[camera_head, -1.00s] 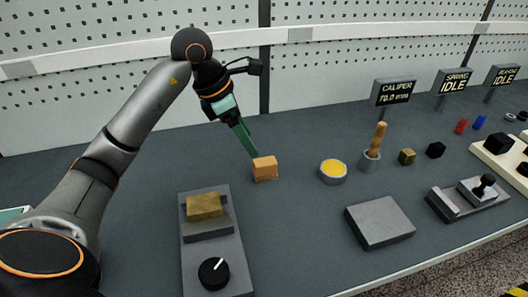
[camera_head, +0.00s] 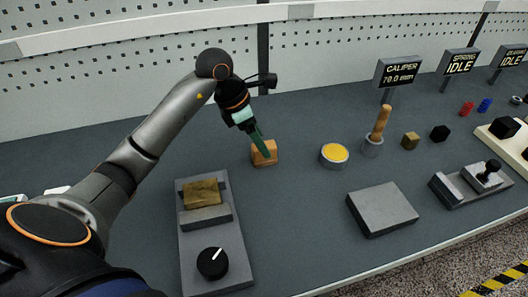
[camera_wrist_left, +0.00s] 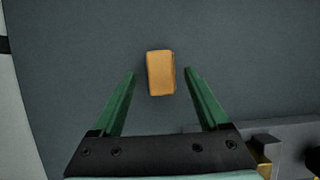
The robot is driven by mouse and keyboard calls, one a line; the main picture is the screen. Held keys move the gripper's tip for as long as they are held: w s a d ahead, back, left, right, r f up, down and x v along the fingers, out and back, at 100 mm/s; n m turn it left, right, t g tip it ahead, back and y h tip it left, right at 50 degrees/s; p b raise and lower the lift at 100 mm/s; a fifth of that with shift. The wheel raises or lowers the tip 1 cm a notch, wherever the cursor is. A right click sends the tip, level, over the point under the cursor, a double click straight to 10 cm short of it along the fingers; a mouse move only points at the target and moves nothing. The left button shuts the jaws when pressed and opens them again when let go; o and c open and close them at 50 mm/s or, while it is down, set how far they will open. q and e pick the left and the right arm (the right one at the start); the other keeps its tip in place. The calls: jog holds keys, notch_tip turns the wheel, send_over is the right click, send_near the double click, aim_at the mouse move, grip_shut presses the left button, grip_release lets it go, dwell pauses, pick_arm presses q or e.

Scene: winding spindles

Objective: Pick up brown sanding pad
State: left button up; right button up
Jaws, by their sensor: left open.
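The brown sanding pad (camera_head: 264,153) is a small orange-brown block lying on the dark bench, left of the yellow-topped tin. My left gripper (camera_head: 266,152) is at the pad in the head view, its green fingers partly in front of it. In the left wrist view the pad (camera_wrist_left: 161,73) lies between and slightly beyond the tips of the open left gripper (camera_wrist_left: 160,72), with gaps on both sides. The jaws hold nothing. My right gripper is not in view.
A grey fixture with a brass-coloured block (camera_head: 202,193) and a black knob (camera_head: 212,263) stands in front of the pad. To the right are a round yellow-topped tin (camera_head: 334,154), a wooden-handled tool in a cup (camera_head: 380,125) and a grey plate (camera_head: 382,208). The bench around the pad is clear.

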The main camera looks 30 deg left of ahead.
pick_arm(q)
jog(key=x, duration=0.3)
jog(key=shift+f, duration=0.2)
grip_shut()
dwell(0.4)
